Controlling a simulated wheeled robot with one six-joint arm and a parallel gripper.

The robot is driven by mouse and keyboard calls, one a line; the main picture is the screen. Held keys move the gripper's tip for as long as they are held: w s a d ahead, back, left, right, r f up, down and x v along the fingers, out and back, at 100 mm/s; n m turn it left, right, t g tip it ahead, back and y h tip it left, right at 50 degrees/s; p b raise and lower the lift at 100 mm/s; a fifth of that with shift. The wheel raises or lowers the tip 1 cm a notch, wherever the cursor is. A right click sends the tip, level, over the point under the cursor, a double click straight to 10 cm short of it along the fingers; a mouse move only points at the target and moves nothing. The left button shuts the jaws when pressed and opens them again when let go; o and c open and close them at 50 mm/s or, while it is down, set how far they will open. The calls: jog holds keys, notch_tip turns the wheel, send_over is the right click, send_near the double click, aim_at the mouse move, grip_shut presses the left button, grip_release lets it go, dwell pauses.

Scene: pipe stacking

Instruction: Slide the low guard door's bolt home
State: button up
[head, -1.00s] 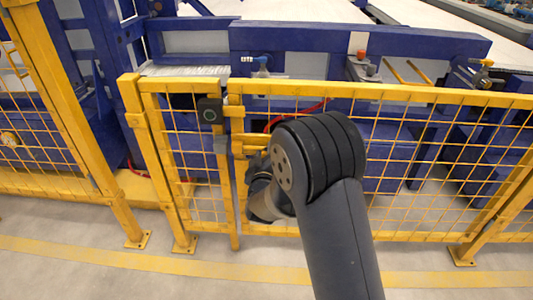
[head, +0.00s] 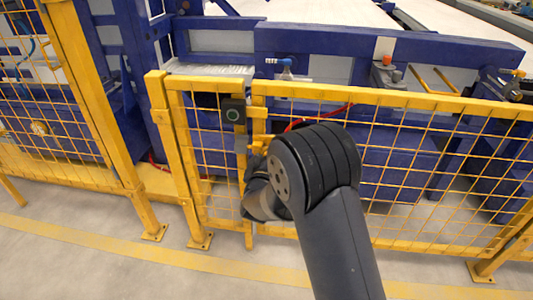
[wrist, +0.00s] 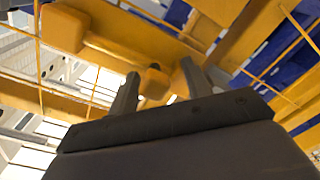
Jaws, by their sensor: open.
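The yellow bolt fittings (head: 259,141) are near this gap, partly hidden by my arm. In the wrist view, a yellow block-like knob, seemingly the bolt's handle (wrist: 153,82), appears between my fingers. My gripper (wrist: 160,85) is open, one finger on each side of it. I cannot tell whether either finger touches it. My fingertips are hidden in the head view, and the bolt's position is unclear.
A tall yellow fence post (head: 100,100) stands to the left. Blue machinery (head: 370,45) is close behind the guard. The floor in front is clear.

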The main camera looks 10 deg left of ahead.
jog(key=s+p, duration=0.2)
jog(key=s, duration=0.9)
jog(key=shift+w, duration=0.15)
jog(key=w+b, duration=0.1)
jog(key=w, duration=0.4)
jog(key=w+b, duration=0.1)
jog(key=w, duration=0.5)
jog(key=shift+d+f, duration=0.15)
jog(key=shift+f, duration=0.05)
jog(key=shift+s+d+r+b, duration=0.1)
jog(key=shift+s+d+b, duration=0.05)
jog(key=shift+d, duration=1.2)
jog(key=shift+s+d+r+b, duration=0.1)
jog(key=shift+d+b, duration=0.05)
jog(key=shift+d, duration=1.15)
